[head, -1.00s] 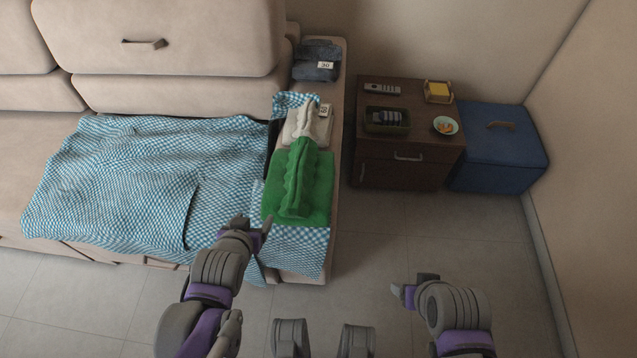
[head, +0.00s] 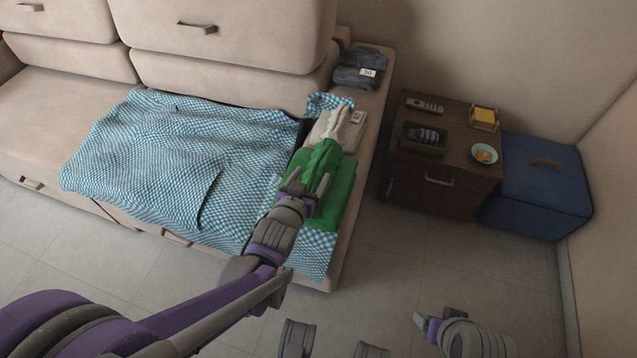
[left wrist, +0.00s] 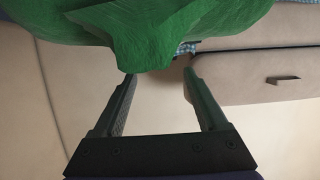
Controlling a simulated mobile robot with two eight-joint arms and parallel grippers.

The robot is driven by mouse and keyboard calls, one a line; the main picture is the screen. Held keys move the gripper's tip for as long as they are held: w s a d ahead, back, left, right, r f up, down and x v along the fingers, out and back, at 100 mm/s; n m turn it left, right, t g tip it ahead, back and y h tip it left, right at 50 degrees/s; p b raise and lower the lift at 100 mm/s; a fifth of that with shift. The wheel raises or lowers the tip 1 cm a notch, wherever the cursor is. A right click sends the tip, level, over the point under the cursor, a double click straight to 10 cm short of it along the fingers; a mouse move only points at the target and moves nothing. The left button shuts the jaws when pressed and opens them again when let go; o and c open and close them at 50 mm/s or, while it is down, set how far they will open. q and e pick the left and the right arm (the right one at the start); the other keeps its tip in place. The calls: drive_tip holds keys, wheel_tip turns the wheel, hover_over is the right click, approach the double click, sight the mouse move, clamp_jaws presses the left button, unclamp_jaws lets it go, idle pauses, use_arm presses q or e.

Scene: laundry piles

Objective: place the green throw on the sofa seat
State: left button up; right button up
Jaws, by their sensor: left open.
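The green throw (head: 336,190) lies on the sofa's right armrest (head: 337,262), on top of a blue-and-white checked cloth, with a raised ridge along it. My left gripper (head: 304,186) is open at the throw's near left side, partly covering it. In the left wrist view the throw (left wrist: 145,30) hangs across the top, with a fold near the fingertips (left wrist: 160,76); I cannot tell whether they touch it. The sofa seat (head: 60,90) is bare at left; the checked cloth (head: 165,160) covers much of it. My right gripper (head: 437,325) is low at the right, away from the throw.
A cream folded cloth (head: 350,138) and folded jeans (head: 357,75) lie farther back on the armrest. A dark nightstand (head: 400,185) with a remote, a tray and a bowl stands to the right, beside a blue box (head: 540,190). Floor is clear in front.

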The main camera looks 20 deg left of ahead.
sight(317, 172)
use_arm(q)
drive_tip(key=x, duration=0.1)
drive_tip(key=b+x, duration=0.1)
drive_tip(key=x, duration=0.1)
drive_tip(key=f+x, duration=0.1)
drive_tip(key=shift+w+d, duration=0.1)
drive_tip(key=shift+d, duration=0.2)
drive_tip(key=shift+w, duration=0.25)
drive_tip(key=shift+c, duration=0.3)
clamp_jaws()
idle(0.6)
